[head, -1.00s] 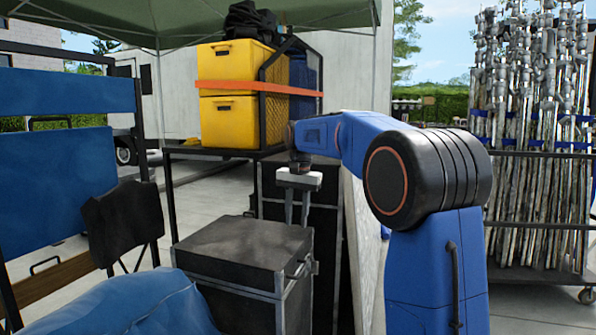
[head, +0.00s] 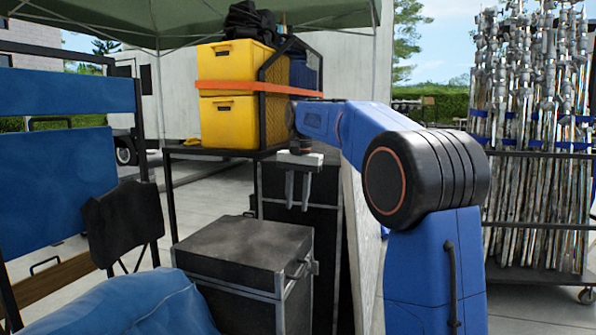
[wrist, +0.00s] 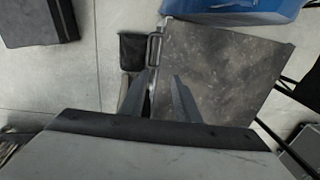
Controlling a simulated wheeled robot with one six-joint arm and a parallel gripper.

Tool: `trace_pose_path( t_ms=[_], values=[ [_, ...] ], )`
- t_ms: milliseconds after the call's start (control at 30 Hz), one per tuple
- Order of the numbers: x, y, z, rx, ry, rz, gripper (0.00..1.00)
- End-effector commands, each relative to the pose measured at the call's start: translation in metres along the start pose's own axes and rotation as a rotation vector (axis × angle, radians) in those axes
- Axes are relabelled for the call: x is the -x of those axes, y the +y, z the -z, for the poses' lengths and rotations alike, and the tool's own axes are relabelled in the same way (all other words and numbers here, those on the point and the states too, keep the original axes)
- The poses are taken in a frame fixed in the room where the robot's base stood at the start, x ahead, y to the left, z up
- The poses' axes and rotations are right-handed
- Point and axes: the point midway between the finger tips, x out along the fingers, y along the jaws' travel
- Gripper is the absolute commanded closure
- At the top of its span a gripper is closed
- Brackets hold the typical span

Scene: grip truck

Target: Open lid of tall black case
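The tall black case (head: 245,246) stands in the lower middle of the head view, with a dark scuffed top and metal edges. Its lid lies flat and closed. A metal handle (head: 300,268) sits at its right side, and it also shows in the wrist view (wrist: 154,50) along the left edge of the case top (wrist: 215,75). My gripper (head: 297,208) points down above and behind the case's far right corner, apart from it. Its two fingers are spread and empty. In the wrist view the gripper fingers (wrist: 155,97) hang over the case's handle edge.
A cart with yellow crates (head: 232,122) stands behind the case. A blue cover (head: 150,303) lies at the front left, beside a black chair back (head: 124,222). A pale panel (head: 362,250) stands to the right. A pole rack (head: 535,225) is at far right.

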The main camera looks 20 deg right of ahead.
Motion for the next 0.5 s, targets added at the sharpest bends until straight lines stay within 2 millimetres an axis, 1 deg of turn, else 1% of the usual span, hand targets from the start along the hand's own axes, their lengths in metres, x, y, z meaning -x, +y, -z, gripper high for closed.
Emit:
trace_pose_path(
  t_ms=[500],
  values=[
    [0.029,-0.001,0.0,0.0,0.0,0.0,0.7]
  ],
)
